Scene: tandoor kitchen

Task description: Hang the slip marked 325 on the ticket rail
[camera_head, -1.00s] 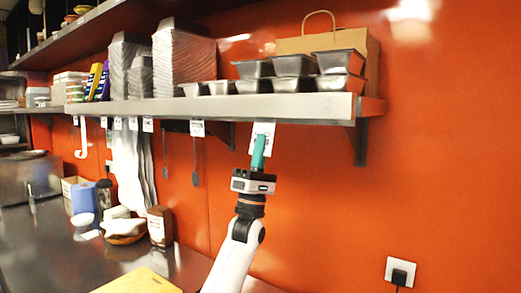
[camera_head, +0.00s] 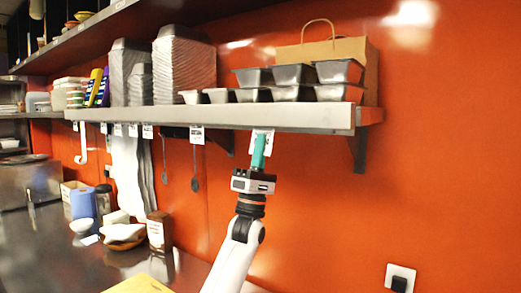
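A white slip (camera_head: 268,145) is upright at the lower front edge of the wall shelf, toward its right end. Its printing is too small to read. My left gripper (camera_head: 259,150) is just below the shelf, pointing up, its green fingers closed on the slip and covering its middle. The ticket rail (camera_head: 225,121) appears to be the metal front edge of the shelf. The slip's top is right at that edge; I cannot tell whether the rail grips it. Other white slips hang along the edge to the left, one of them a printed slip (camera_head: 197,134). My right gripper is not in view.
Metal tins (camera_head: 290,76) and a paper bag (camera_head: 368,60) stand on the shelf above. A shelf bracket (camera_head: 359,150) is right of the gripper. Ladles (camera_head: 195,183) hang to the left. The orange wall right of the arm is clear except for a socket (camera_head: 399,278).

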